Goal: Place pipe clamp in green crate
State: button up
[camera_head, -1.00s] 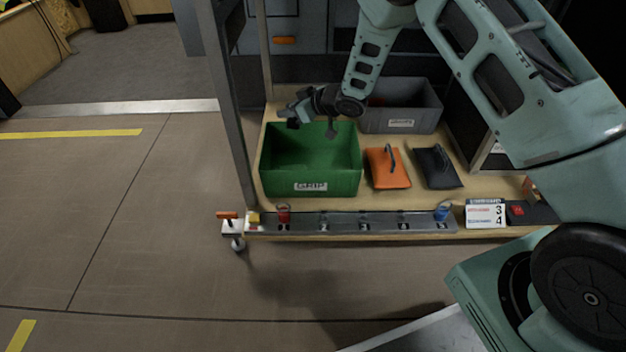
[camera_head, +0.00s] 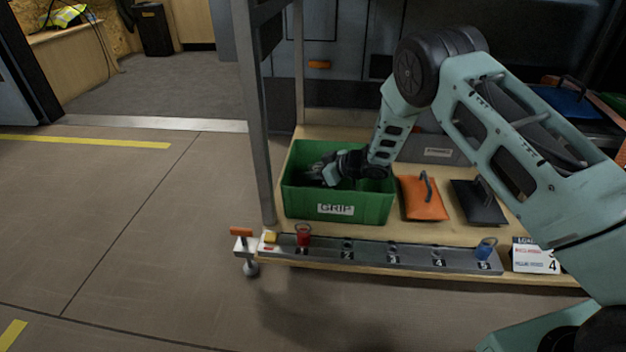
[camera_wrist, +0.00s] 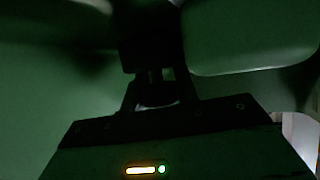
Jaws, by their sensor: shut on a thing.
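The green crate (camera_head: 361,209) stands at the left end of the wooden shelf in the head view, with a "GRIP" label on its front. My gripper (camera_head: 318,175) is lowered inside the crate, below its rim. In the dark wrist view, my gripper (camera_wrist: 157,92) is shut on a dark thing, taken to be the pipe clamp (camera_wrist: 157,50), whose shape is hard to make out. Green crate walls (camera_wrist: 50,70) surround it there. In the head view the clamp cannot be told apart from the dark fingers.
A grey crate (camera_head: 438,150) stands behind my arm. An orange flat item (camera_head: 422,200) and a black one (camera_head: 478,203) lie right of the green crate. A numbered rail (camera_head: 370,254) with a red cup (camera_head: 303,234) and a blue cup (camera_head: 485,248) runs along the front edge.

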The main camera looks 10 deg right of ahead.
jog(key=shift+f, duration=0.3)
jog(key=shift+f, duration=0.1)
jog(key=o, duration=1.1)
